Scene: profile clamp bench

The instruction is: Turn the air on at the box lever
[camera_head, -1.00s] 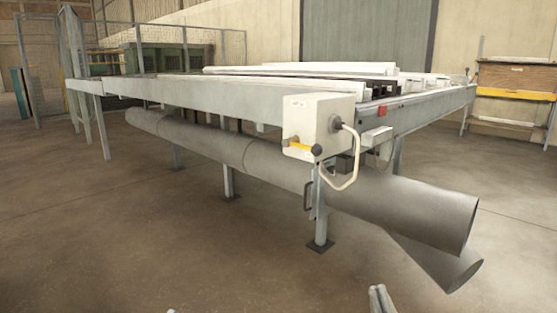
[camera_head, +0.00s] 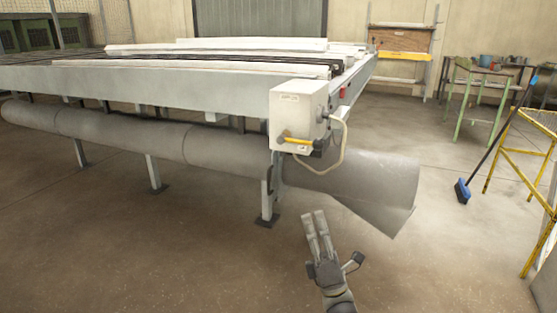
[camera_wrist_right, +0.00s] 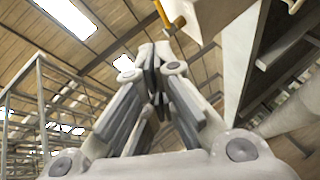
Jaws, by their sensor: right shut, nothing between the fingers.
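The white air box (camera_head: 297,116) is fixed at the near corner of the bench in the head view. In the right wrist view a yellow bar, seemingly the lever (camera_wrist_right: 162,12), shows at the top beyond the fingertips. My right gripper (camera_head: 315,216) is shut and empty, below the box and apart from it, fingers pointing up. It also fills the middle of the right wrist view (camera_wrist_right: 155,52). My left gripper is not in view.
The long bench (camera_head: 170,88) stretches left behind the box. A large grey pipe (camera_head: 370,180) runs beneath it, its end near my right gripper. A pale hose (camera_head: 335,160) loops beside the box. A broom (camera_head: 463,191) and yellow stand (camera_head: 520,155) are at right. The near floor is clear.

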